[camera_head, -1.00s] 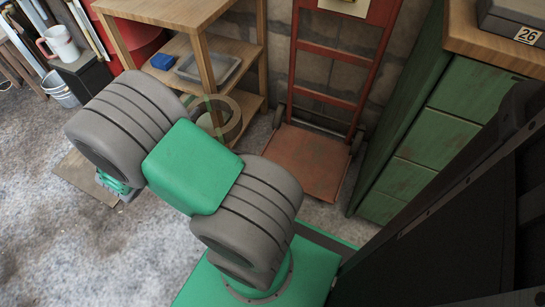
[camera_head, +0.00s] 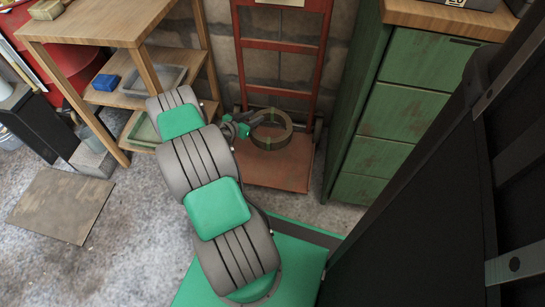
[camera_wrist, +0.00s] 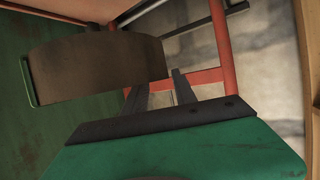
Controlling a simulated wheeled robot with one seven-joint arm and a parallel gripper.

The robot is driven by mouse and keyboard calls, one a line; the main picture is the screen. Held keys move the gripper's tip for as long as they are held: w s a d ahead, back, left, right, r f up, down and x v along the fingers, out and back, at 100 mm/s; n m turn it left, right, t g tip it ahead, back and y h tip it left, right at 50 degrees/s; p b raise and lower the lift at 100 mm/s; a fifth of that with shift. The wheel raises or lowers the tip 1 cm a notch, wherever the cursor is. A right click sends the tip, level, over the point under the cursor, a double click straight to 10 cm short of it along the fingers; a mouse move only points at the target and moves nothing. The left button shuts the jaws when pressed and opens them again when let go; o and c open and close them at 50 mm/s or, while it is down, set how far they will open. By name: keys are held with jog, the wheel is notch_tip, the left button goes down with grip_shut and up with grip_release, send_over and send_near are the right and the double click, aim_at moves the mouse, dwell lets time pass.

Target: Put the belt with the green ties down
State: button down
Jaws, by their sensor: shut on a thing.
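The belt with the green ties (camera_head: 286,137) is a wide brownish ring, in the head view in front of the red hand truck's frame and over its plate. My gripper (camera_head: 254,118) reaches it from the left and is shut on its near-left side. In the wrist view the belt (camera_wrist: 95,70) fills the upper left, with a green tie (camera_wrist: 29,84) at its left end. The dark fingers (camera_wrist: 160,90) meet its lower right edge. I cannot tell whether the belt touches the plate.
The red hand truck (camera_head: 283,172) stands against the block wall. A green drawer cabinet (camera_head: 395,125) is to its right. A wooden shelf (camera_head: 150,75) with a blue box (camera_head: 105,82) and trays is to the left. A flat board (camera_head: 60,205) lies on the floor.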

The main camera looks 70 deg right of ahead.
jog(key=shift+n+t+h, duration=0.3)
jog(key=shift+n+t, duration=0.1)
jog(key=s+f+b, duration=0.1)
jog(key=f, duration=0.3)
jog(key=s+f+b, duration=0.1)
jog(key=f, duration=0.3)
jog(key=f+b, duration=0.1)
jog(key=f, duration=0.3)
jog(key=shift+s+f, duration=0.35)
jog(key=shift+s, duration=0.05)
notch_tip(320, 180, down, 4)
jog(key=b, duration=0.2)
jog(key=shift+b, duration=0.3)
jog(key=shift+r, duration=0.15)
jog(key=c, duration=1)
grip_release()
